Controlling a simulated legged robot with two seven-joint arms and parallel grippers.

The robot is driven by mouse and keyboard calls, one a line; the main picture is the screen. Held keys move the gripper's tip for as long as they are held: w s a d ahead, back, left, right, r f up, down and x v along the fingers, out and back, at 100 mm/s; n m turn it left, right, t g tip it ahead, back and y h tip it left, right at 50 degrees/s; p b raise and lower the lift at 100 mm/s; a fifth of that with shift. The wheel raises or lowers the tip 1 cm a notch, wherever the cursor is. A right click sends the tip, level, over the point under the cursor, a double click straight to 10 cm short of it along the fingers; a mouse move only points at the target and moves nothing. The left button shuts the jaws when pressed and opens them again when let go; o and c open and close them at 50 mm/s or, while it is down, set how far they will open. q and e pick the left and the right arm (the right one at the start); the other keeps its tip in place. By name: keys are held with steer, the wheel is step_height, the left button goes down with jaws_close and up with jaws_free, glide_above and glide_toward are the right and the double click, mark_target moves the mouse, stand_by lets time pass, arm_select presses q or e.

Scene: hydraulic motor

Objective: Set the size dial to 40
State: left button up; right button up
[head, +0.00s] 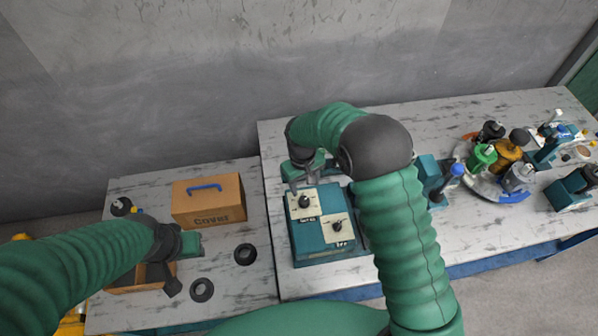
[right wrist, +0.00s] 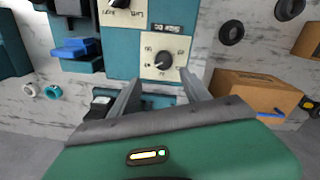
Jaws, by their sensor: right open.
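A teal machine (head: 318,246) on the right table carries two cream dial plates with black knobs. The back-left dial (head: 305,202) also shows near the middle of the right wrist view (right wrist: 163,61), with numbers around its knob. The other dial (head: 338,229) is cut off at the top of that view (right wrist: 120,10).
A cardboard box (head: 208,199) with a blue handle stands on the left table, near black rings (head: 245,254) and an open bin (head: 140,282). A round tray (head: 480,183) with several coloured parts and other devices (head: 572,188) occupy the right table's far side.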

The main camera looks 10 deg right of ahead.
steer(key=s+a+r+b, duration=0.15)
steer(key=a+r, duration=0.25)
steer(key=r, duration=0.7)
arm_select(q)
steer(key=f+b, duration=0.1)
steer(key=s+f, duration=0.1)
steer(key=a+f+b, duration=0.1)
steer(key=f, duration=0.1)
steer(key=shift+s+f+b, duration=0.1)
steer(key=shift+s+b, duration=0.2)
arm_select(e)
steer(key=s+d+f+m+t, duration=0.1)
steer(key=s+d+f, duration=0.1)
steer(key=s+d, duration=0.4)
steer(key=s+d+f+m+t, duration=0.1)
steer(key=s+d, duration=0.4)
steer(key=s, duration=0.8)
steer(key=shift+s+d+f+m+y, duration=0.15)
steer(key=shift+d+f+m+y, duration=0.2)
steer(key=shift+f+m, duration=0.45)
